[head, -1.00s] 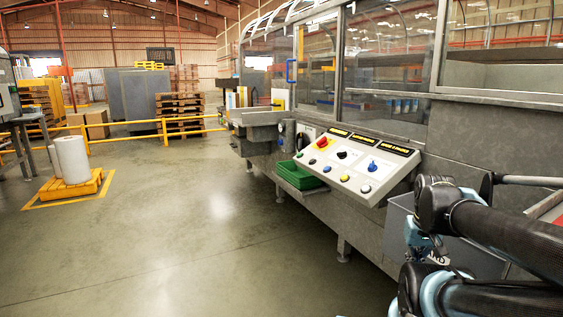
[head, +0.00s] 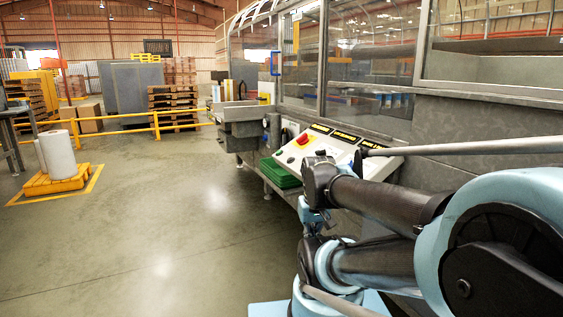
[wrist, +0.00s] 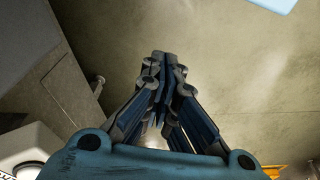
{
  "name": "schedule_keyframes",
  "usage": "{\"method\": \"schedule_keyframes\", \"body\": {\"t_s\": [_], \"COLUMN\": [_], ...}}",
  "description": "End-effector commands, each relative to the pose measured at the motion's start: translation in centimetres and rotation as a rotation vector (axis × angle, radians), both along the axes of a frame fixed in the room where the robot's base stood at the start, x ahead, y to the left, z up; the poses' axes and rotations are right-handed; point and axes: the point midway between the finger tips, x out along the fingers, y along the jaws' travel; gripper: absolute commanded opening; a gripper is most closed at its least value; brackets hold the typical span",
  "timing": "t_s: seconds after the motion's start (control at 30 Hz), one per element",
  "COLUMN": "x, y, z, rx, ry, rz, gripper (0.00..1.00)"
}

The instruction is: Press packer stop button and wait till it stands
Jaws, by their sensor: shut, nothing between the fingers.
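The packer's sloped control panel (head: 294,155) is on the front of the machine in the head view. A red control (head: 303,140) on a yellow base shows near its upper left, and a pale button (head: 290,160) lies below it. My arm hides much of the panel's right and lower part. In the wrist view my gripper (wrist: 160,58) is shut and empty, with the concrete floor behind it. In the head view I cannot make out its fingertips clearly. No finger is seen touching a button.
A green tray (head: 280,173) sits left of the panel. The grey packer with clear windows (head: 390,50) fills the right. A yellow pallet with white rolls (head: 58,180) and a yellow rail (head: 155,124) are at the left. The floor between is clear.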

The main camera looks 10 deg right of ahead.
Motion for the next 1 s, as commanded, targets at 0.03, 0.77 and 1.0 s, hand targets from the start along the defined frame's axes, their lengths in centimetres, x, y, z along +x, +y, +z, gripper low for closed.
{"method": "schedule_keyframes", "body": {"t_s": [0.03,0.77,1.0], "x": [0.0,13.2,22.4], "y": [0.0,0.0,0.1], "z": [0.0,9.1,13.0], "rx": [0.000,-0.015,-0.016], "ry": [0.000,-0.198,-0.309], "rz": [0.000,-0.056,-0.086], "gripper": [0.00,0.00,0.00]}}
